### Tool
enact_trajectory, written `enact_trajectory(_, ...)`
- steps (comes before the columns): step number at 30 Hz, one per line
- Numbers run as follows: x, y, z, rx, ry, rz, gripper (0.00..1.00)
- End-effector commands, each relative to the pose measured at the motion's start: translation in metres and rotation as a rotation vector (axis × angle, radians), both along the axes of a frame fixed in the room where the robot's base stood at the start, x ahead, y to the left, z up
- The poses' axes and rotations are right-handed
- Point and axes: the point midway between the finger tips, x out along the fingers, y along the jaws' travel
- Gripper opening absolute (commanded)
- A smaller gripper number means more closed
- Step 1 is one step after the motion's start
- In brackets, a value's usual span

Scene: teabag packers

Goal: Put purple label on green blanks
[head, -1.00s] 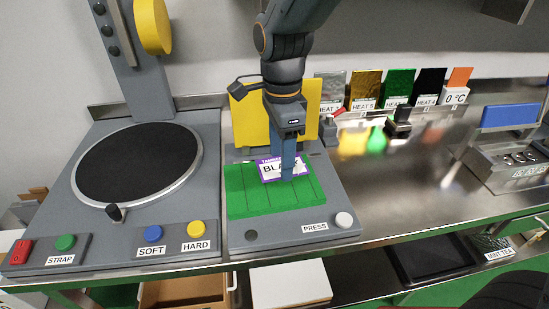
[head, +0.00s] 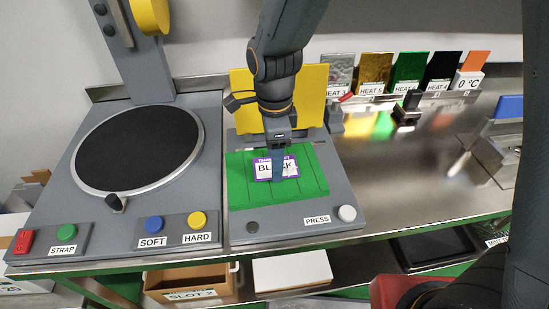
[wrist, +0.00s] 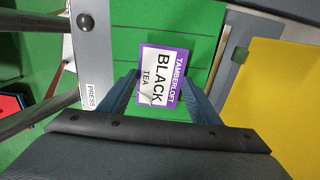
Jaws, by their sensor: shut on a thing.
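The purple label (head: 262,168) has a purple border and a white middle reading BLACK; it also shows in the wrist view (wrist: 152,80). My gripper (head: 279,176) is shut on the label and points down at it; its blue fingers (wrist: 160,88) flank the label in the wrist view. The green blanks (head: 240,190) lie as a flat sheet with dark dividing lines on the grey press bed. My finger hides part of the label's lettering.
A yellow plate (head: 315,90) stands upright behind the blanks. The press bed (head: 285,228) has a white PRESS button (head: 347,213) at front right. A round black platen (head: 140,150) lies left.

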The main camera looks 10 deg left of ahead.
Motion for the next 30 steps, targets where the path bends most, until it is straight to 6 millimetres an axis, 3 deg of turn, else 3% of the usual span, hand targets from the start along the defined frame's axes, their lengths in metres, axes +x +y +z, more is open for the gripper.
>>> enact_trajectory(14, 0.0000, -0.0001, -0.0114, 0.000, -0.001, 0.000, 0.37)
enact_trajectory(15, 0.0001, -0.0001, -0.0120, 0.000, -0.001, 0.000, 0.59)
enact_trajectory(18, 0.0001, -0.0001, -0.0116, 0.000, -0.001, 0.000, 0.76)
enact_trajectory(30, 0.0005, 0.0002, -0.0062, 0.001, -0.002, 0.000, 0.76)
